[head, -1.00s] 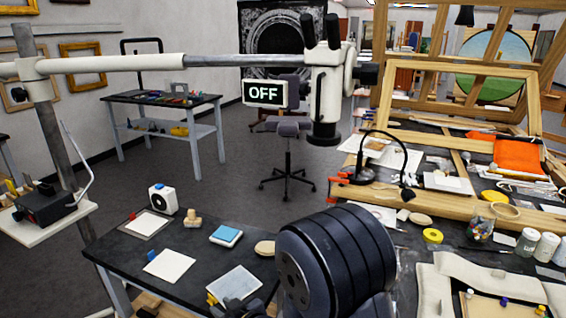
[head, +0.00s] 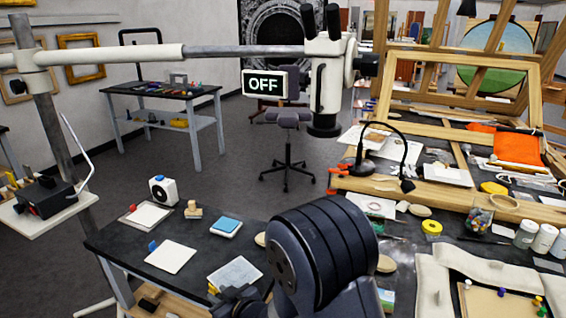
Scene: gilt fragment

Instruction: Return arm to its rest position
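My arm's thick dark ribbed link (head: 325,255) fills the bottom middle of the head view. A dark piece that seems to be my gripper (head: 240,303) shows at the bottom edge, left of that link, over the near edge of the black table (head: 120,245). It is small and partly cut off, so I cannot tell its fingers or whether it holds anything.
On the black table lie a clear tray (head: 235,273), a blue-topped box (head: 226,226) and a white device (head: 163,190). A cluttered bench (head: 450,235) with a lamp (head: 375,160) stands right.

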